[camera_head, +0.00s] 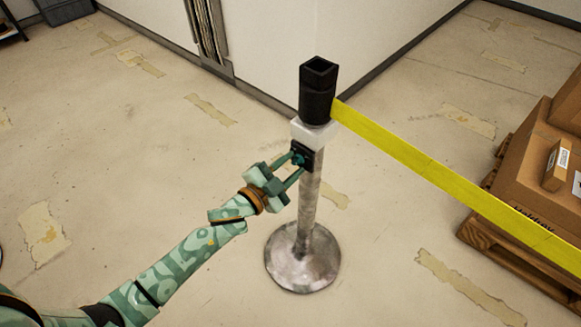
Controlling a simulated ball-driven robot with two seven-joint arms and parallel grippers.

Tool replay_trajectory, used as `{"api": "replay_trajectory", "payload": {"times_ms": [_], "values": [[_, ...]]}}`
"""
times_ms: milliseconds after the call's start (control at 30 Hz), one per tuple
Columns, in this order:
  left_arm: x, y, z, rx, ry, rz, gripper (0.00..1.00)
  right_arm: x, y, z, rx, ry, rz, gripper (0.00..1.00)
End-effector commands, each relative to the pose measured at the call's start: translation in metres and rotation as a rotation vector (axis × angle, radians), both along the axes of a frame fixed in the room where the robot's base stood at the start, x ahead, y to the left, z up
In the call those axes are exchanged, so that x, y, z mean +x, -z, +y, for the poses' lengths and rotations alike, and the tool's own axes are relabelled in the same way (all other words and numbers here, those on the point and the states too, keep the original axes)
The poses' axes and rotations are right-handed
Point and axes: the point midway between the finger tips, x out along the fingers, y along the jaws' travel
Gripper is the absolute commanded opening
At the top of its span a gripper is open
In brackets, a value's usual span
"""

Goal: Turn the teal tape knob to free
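The teal knob (299,158) sits on a small black plate (307,151) on the side of a grey metal post (309,200). The post stands upright on a round base (302,258), with a white collar and a black square head (318,90) at its top. Yellow tape (430,178) runs from the head to the right. My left gripper (296,166) reaches in from the left. Its two fingers are apart, with their tips at the knob and partly hiding it. I cannot tell whether they press on it. My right gripper is not in view.
Cardboard boxes (535,165) stand on a wooden pallet (510,258) at the right, under the tape. White walls (345,30) meet in a corner behind the post. A dark grey bin (66,10) is at the top left. The floor around the post is clear, with worn tape patches.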

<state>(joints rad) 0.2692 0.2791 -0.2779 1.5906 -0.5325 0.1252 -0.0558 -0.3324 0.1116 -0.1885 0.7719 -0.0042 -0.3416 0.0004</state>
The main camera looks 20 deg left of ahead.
Motion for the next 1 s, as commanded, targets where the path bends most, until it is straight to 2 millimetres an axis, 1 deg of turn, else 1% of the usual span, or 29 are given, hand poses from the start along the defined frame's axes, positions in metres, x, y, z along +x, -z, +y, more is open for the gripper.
{"api": "replay_trajectory", "payload": {"times_ms": [200, 267, 300, 333, 667, 867, 967, 1000], "values": [[0.0, 0.0, 0.0, 0.0, 0.0, 0.0, 0.33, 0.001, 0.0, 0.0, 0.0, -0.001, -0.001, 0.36], [0.0, 0.0, 0.0, 0.0, 0.0, 0.0, 0.16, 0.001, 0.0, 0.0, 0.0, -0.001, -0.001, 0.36], [0.0, 0.0, 0.0, 0.0, 0.0, 0.0, 0.05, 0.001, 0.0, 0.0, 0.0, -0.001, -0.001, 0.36], [0.0, 0.0, 0.0, 0.0, 0.0, 0.0, 0.03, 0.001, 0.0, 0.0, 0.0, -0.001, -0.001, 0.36], [0.0, -0.002, 0.0, -0.032, 0.0, 0.01, 0.03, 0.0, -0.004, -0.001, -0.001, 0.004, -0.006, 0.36], [0.0, -0.004, -0.001, -0.123, 0.0, 0.041, 0.03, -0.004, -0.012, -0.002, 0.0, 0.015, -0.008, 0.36], [0.0, -0.005, 0.0, -0.196, -0.001, 0.067, 0.03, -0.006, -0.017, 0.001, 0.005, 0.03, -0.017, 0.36], [0.0, -0.005, -0.001, -0.228, -0.001, 0.078, 0.03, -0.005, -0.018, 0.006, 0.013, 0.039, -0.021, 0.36]]}}
